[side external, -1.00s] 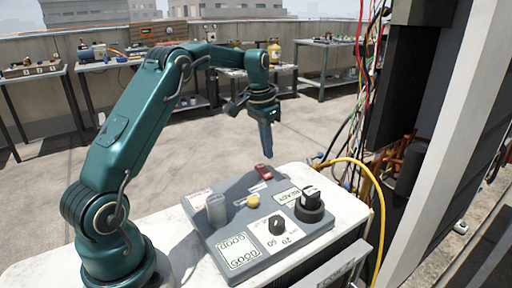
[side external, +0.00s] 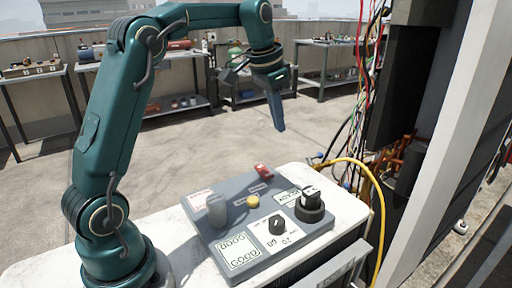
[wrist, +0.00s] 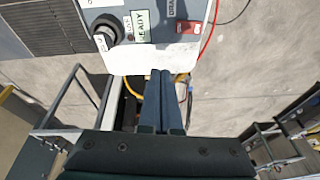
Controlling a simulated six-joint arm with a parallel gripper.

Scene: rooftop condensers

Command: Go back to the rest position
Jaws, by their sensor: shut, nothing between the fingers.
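My gripper (side external: 279,128) hangs in the air above the far edge of the control panel in the side view, apart from everything. Its two fingers are together with nothing between them; they also show closed in the wrist view (wrist: 167,75). My arm is raised and bent over toward the right. The grey control panel (side external: 214,248) lies on a white-topped stand (side external: 178,240). It carries a large black knob (side external: 310,205), a smaller black knob (side external: 277,224), a yellow button (side external: 253,201), a grey cylinder (side external: 216,209) and a red switch (side external: 263,170).
A yellow hose (side external: 378,200) and loose coloured wires (side external: 364,90) run beside an open cabinet (side external: 420,90) on the right. Workbenches (side external: 170,55) with tools stand along the back wall. The concrete floor (side external: 200,150) between is clear.

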